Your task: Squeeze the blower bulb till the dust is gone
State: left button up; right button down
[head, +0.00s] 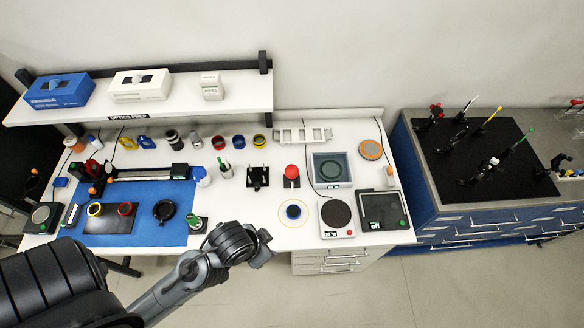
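A red rounded bulb-like thing (291,172) stands on a small dark base on the white bench; it may be the blower bulb, but it is too small to be sure. In front of it lies a blue-ringed dark disc (293,211) inside a thin yellow circle. I cannot make out any dust at this size. My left gripper (263,248) is at the bench's front edge, below and left of the disc and apart from the red bulb. Its fingers are small and partly turned away, so their opening is unclear. My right gripper is not in view.
A blue mat (184,231) with mounts and rings covers the bench's left part. A grey tray (345,183), a round dark plate (336,213) and a black-topped device (384,209) crowd the right. A shelf (215,98) overhangs the back left. White bench is clear around the disc.

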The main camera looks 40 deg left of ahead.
pick_arm(q)
grip_shut()
dwell(1.3)
